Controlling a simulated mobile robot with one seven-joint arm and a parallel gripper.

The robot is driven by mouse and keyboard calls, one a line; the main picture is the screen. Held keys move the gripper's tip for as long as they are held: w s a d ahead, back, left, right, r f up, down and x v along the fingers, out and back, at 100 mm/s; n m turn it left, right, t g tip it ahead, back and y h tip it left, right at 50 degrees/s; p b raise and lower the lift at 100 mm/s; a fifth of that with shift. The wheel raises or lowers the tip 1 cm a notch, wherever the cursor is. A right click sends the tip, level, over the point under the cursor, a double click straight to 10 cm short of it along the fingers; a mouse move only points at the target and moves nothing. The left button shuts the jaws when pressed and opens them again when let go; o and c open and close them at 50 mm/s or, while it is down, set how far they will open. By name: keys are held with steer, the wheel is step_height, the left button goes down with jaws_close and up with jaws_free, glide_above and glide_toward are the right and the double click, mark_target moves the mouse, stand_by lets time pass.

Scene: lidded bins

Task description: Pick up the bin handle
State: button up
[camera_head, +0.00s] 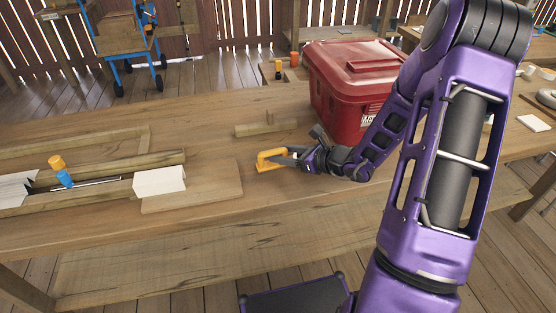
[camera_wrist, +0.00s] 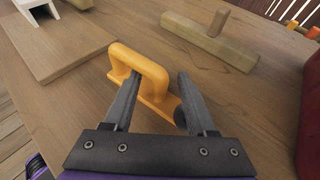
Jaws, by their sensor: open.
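The yellow-orange handle (camera_head: 271,158) lies on the wooden table, left of the red lidded bin. It also shows in the wrist view (camera_wrist: 145,65), an arched grip on a flat base. My gripper (camera_head: 290,157) is low over the table at the handle. In the wrist view my gripper (camera_wrist: 158,88) is open, with its left finger against or just in front of the grip and its right finger to the right of it. I cannot tell whether either finger touches. The fingers hide part of the base. The red bin (camera_head: 335,100) has its lid on.
A wooden block with an upright peg (camera_head: 262,128) stands behind the handle. A flat board (camera_head: 205,185) and a white block (camera_head: 160,181) lie to the left. A blue and yellow tool (camera_head: 60,172) is farther left. The table's front between board and arm is clear.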

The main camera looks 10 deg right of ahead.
jaws_close()
steer(key=shift+r, duration=0.15)
stand_by(0.4)
